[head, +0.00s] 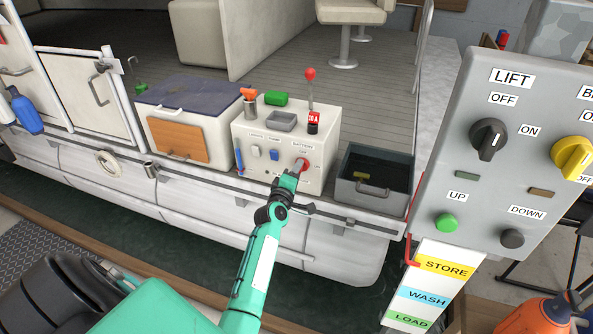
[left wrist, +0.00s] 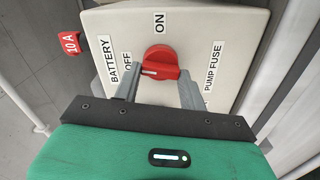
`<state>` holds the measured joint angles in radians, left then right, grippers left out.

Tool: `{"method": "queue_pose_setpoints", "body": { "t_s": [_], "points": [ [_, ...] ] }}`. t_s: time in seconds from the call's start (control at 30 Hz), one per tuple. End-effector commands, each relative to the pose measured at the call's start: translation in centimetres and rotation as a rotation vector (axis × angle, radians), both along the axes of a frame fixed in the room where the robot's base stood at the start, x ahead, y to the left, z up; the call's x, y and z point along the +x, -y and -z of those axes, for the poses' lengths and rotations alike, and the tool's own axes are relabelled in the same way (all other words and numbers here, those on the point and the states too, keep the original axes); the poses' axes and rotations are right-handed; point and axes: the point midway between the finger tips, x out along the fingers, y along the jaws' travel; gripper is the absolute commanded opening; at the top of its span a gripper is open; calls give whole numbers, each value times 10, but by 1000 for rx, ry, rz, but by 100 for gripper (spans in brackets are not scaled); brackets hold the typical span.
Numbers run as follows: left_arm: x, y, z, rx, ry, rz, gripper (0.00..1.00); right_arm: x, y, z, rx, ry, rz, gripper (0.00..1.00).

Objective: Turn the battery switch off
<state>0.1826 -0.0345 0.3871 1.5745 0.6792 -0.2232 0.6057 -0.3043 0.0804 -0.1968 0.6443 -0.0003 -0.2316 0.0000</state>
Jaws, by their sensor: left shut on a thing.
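The battery switch is a red knob (head: 302,164) on the front of a white console box (head: 258,150) on the boat's side. In the left wrist view the red knob (left wrist: 160,62) has its bar lying roughly across the picture, with a white mark near its left end, on the side of the OFF label (left wrist: 128,62). The ON label (left wrist: 159,23) is above it. My left gripper (head: 294,171) is shut on the knob; in the left wrist view its fingers (left wrist: 158,78) stand at either end of the bar. My right gripper is not in view.
A red-balled lever (head: 310,75) rises from the console, beside a red 10 A tag (head: 314,117). An open grey bin (head: 375,180) is to the right. A grey lift panel (head: 520,150) stands close at right. A white box with a dark lid (head: 192,92) is left.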

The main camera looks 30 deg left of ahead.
Motion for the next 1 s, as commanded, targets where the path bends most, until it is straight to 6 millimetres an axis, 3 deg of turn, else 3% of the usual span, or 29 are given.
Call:
{"method": "queue_pose_setpoints", "body": {
  "t_s": [0.4, 0.97, 1.0],
  "points": [
    [0, 0, 1, -183, 43, 0, 19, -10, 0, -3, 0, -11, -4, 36],
    [0, 0, 1, -210, 50, 0, 19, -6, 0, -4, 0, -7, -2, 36],
    [0, 0, 1, -209, 50, 0, 50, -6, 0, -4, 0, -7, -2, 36]
  ]
}}
